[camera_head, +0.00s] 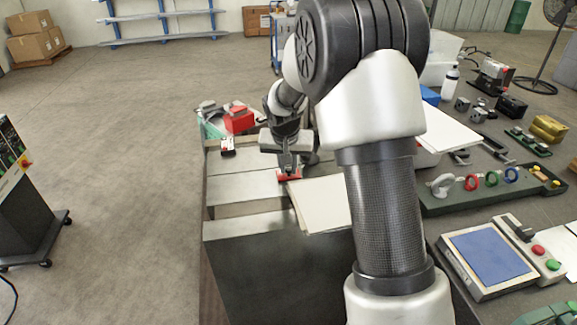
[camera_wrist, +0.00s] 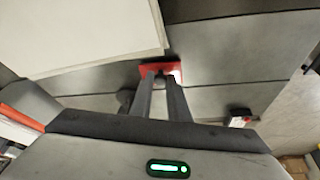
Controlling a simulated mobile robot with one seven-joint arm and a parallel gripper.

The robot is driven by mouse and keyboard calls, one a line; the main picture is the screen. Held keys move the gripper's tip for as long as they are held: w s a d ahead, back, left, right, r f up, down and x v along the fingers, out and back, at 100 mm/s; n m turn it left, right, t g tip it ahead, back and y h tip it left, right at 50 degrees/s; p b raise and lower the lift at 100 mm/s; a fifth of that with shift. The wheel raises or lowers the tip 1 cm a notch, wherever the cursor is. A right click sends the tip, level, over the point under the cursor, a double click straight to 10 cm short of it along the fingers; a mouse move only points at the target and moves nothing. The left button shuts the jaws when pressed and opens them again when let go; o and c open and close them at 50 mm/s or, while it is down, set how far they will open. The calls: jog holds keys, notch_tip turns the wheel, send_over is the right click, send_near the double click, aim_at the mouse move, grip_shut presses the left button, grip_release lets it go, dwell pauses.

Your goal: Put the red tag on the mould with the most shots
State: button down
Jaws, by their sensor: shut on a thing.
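The red tag (camera_head: 288,176) is between the fingertips of my gripper (camera_head: 289,168), which is shut on it. In the wrist view the tag (camera_wrist: 175,68) shows at the ends of the fingers (camera_wrist: 160,76). It is over or on the grey metal mould blocks (camera_head: 243,187); I cannot tell if it touches them. The blocks lie side by side with a seam between them. A small black, white and red box (camera_head: 228,147) sits at their far left; it also shows in the wrist view (camera_wrist: 240,118). No shot numbers are readable.
A cream board or sheet (camera_head: 322,203) lies close beside the tag, right of it in the head view. A red box (camera_head: 239,121) stands behind the blocks. My arm hides part of the bench. The right bench holds a tray of coloured rings (camera_head: 490,195) and a blue-topped device (camera_head: 488,257).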

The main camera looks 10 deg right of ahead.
jog(key=shift+f, duration=0.15)
jog(key=c, duration=1.7)
grip_release()
